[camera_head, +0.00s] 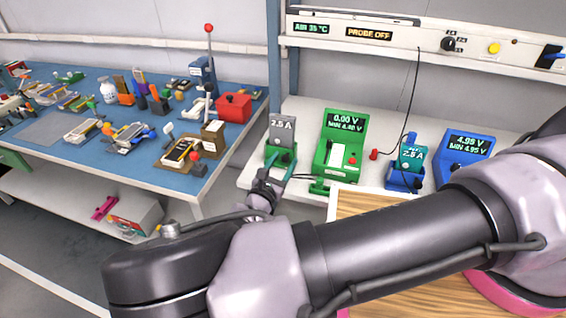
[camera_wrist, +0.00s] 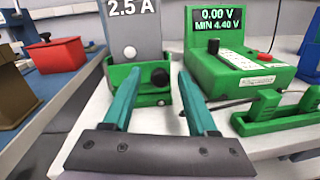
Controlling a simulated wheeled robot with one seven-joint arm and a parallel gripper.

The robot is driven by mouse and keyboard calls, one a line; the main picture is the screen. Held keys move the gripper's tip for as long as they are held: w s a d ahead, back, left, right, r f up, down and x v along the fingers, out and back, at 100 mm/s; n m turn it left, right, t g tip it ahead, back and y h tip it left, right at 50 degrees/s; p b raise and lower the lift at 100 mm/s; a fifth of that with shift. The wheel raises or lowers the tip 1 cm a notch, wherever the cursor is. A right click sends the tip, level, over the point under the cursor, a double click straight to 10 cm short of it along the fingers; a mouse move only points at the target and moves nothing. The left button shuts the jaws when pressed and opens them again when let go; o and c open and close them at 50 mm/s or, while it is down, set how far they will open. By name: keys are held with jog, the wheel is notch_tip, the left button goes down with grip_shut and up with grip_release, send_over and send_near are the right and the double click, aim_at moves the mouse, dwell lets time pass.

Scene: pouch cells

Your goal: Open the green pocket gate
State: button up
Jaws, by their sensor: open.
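The green pocket (camera_wrist: 148,94) stands on the white bench, with a grey plate (camera_wrist: 134,33) marked "2.5 A" standing upright in it. A round black knob (camera_wrist: 160,77) is at its front, between my finger lines. Which part is the gate is hard to tell. My gripper (camera_wrist: 158,74) is open, its two teal fingers pointing at the front of the pocket on either side of the knob. Contact with the knob cannot be told. In the head view the green pocket (camera_head: 281,157) and grey plate (camera_head: 281,134) show just beyond my gripper (camera_head: 279,176).
A green meter (camera_head: 342,143) reading 0.00 V stands right of the pocket, with a low green fixture (camera_wrist: 277,119) in front. A blue pocket (camera_head: 404,180) and blue meter (camera_head: 466,157) are further right. A red box (camera_wrist: 55,63) is on the blue table at left.

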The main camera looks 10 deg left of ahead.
grip_shut()
dwell(1.3)
